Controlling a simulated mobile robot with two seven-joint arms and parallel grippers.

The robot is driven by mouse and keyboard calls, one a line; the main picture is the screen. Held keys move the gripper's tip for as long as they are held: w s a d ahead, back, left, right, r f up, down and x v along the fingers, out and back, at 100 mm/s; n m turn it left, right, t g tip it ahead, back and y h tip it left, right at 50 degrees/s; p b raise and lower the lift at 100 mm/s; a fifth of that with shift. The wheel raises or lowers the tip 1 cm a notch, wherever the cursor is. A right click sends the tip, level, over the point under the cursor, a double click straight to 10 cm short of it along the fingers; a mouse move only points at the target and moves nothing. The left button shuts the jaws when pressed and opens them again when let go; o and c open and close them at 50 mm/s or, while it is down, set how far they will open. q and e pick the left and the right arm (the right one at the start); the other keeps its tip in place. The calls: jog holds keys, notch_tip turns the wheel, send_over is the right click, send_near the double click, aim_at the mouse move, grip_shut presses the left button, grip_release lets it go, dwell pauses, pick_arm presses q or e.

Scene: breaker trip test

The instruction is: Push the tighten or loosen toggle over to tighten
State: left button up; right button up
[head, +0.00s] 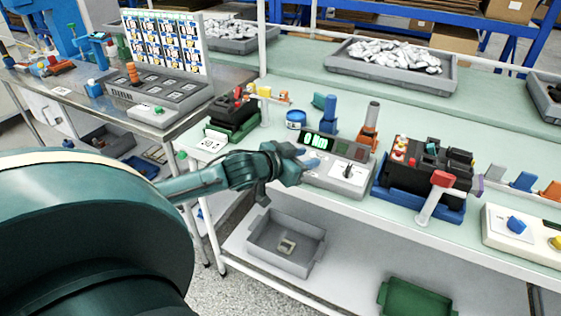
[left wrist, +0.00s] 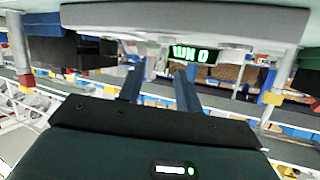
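The grey control box (head: 332,178) stands near the front edge of the bench, with a lit green display (head: 316,141). The toggle (head: 348,172) is a small dark lever on its pale top panel; its lettering is too small to read, so I cannot tell which side it is set to. My left gripper (head: 303,162) is at the box's left end, left of the toggle. In the left wrist view its two fingers (left wrist: 159,88) are apart with nothing between them, and the green display (left wrist: 194,54) shows beyond. My right gripper is not in view.
Right of the box is a black breaker unit (head: 405,178) on a blue base with a red-handled lever (head: 437,190). Behind stand a blue tool (head: 329,113) and an orange-based tool (head: 370,125). A grey bin (head: 262,243) sits on the shelf below.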

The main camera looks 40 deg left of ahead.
pick_arm(q)
jog(key=p+v, duration=0.1)
jog(key=v, duration=0.9)
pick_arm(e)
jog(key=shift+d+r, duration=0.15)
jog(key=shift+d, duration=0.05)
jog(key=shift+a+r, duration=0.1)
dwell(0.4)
pick_arm(q)
jog(key=s+d+f+g+p, duration=0.1)
jog(key=s+d+f, duration=0.3)
jog(key=d+f, duration=0.3)
jog(key=s+d+f+g+p, duration=0.2)
jog(key=s+d+f, duration=0.3)
jog(key=f, duration=0.4)
jog(key=s+d+f+h, duration=0.1)
jog(key=s+d+f, duration=0.1)
jog(key=d, duration=0.7)
jog(key=shift+s+d+h, duration=0.25)
jog(key=shift+d+h, duration=0.05)
jog(key=shift+d, duration=0.1)
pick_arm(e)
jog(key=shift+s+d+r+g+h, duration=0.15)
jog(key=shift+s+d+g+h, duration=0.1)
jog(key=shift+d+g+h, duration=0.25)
pick_arm(q)
jog(key=shift+f, duration=0.15)
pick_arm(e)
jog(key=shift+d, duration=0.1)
